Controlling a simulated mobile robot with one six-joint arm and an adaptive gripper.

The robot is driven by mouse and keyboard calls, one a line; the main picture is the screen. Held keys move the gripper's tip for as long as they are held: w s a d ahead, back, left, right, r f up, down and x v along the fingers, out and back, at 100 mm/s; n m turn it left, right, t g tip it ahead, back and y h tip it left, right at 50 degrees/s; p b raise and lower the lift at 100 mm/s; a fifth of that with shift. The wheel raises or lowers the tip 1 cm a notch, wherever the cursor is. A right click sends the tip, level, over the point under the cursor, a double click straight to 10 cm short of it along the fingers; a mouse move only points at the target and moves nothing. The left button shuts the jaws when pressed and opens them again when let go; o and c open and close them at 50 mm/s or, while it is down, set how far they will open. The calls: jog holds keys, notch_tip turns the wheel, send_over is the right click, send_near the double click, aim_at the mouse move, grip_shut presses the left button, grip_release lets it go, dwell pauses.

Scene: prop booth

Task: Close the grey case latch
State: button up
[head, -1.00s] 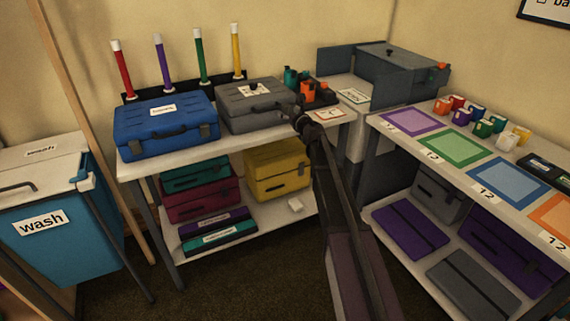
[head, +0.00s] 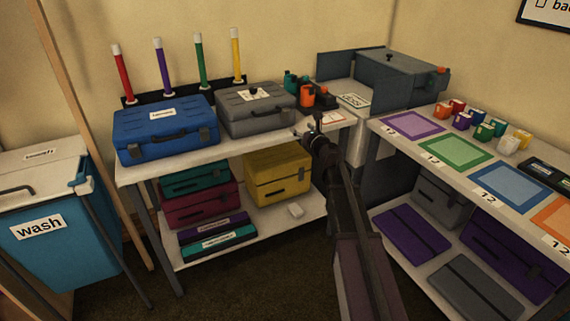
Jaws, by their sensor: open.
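The grey case (head: 258,114) sits on the left table, right of the blue case (head: 165,134), with its lid down. A white label and a dark knob-like part (head: 252,91) show on its lid. Its front latch is too small and dark to make out, so I cannot tell how it stands. My gripper (head: 304,131) is near the table's front edge, just right of and in front of the grey case. It is open, with nothing seen in it, and looks apart from the case.
Orange and teal containers (head: 308,95) stand right of the case, with a white card (head: 353,101) nearby. Coloured tubes (head: 200,60) stand behind the cases. A shelf below holds a yellow case (head: 278,173). The right table (head: 470,135) carries coloured mats and small blocks.

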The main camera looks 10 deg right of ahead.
jog(key=s+a+n+g+p, duration=0.4)
jog(key=s+n+g+p, duration=0.1)
jog(key=s+n, duration=0.5)
jog(key=s+a+n+g+y+p, duration=0.1)
jog(key=s+a+n+g+p, duration=0.4)
jog(key=s+n, duration=0.5)
jog(key=shift+n+g+p, duration=0.3)
jog(key=shift+n+p, duration=0.5)
jog(key=shift+p, duration=0.45)
